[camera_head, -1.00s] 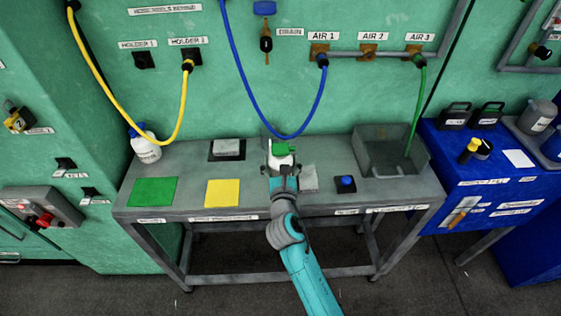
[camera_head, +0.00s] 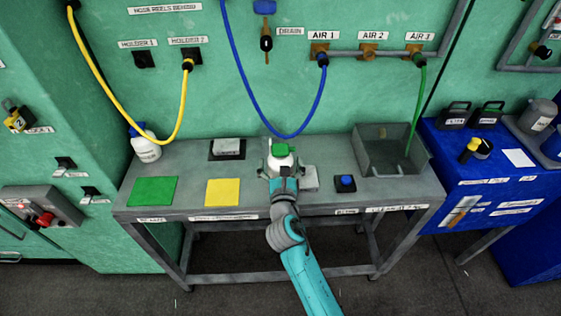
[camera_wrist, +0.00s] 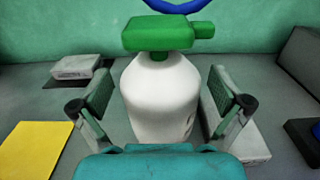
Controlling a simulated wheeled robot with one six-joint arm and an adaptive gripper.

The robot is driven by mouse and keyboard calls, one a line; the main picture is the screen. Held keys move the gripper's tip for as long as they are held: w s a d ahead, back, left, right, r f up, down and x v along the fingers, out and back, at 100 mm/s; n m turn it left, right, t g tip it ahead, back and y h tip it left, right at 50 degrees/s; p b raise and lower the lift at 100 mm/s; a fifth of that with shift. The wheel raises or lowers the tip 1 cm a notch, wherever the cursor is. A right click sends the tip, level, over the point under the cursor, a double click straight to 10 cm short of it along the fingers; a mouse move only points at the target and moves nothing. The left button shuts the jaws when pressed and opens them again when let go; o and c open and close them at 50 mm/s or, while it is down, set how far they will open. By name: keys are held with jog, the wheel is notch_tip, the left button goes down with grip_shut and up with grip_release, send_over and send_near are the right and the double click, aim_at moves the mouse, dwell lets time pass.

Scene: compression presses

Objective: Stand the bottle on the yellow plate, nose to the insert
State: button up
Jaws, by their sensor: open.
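The white bottle with a green pump head (camera_head: 283,159) stands upright near the middle of the grey bench. In the wrist view the bottle (camera_wrist: 162,100) fills the centre, its green nose (camera_wrist: 203,29) pointing right. My gripper (camera_wrist: 162,100) is open, one finger on each side of the bottle, with gaps visible. The yellow plate (camera_head: 223,192) lies flat and empty to the left; its edge shows in the wrist view (camera_wrist: 34,150). A pale grey block on a dark base (camera_head: 228,147) sits behind the plate; I cannot tell if it is the insert.
A green plate (camera_head: 153,191) lies left of the yellow one. A white bottle with a blue top (camera_head: 146,148) stands at the back left. A grey block (camera_head: 310,177), a blue button (camera_head: 346,184) and a grey basin (camera_head: 393,170) are to the right. Hoses hang behind.

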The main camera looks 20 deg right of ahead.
jog(key=v, duration=1.1)
jog(key=shift+s, duration=0.25)
jog(key=s+f+m+g+y, duration=0.1)
jog(key=s+f+m+y, duration=0.2)
jog(key=s, duration=0.4)
jog(key=s+f+m+y, duration=0.1)
jog(key=s+f+m, duration=0.2)
jog(key=s+m, duration=0.35)
jog(key=s+f+m+g+y, duration=0.1)
jog(key=s+f+m, duration=0.25)
jog(key=s, duration=0.45)
jog(key=s+r+m, duration=0.4)
jog(key=s+m, duration=0.5)
jog(key=s+r+m, duration=0.4)
jog(key=s+m, duration=0.5)
jog(key=m, duration=0.1)
jog(key=shift+d+y, duration=0.3)
jog(key=shift+d, duration=0.15)
jog(key=shift+w, duration=0.1)
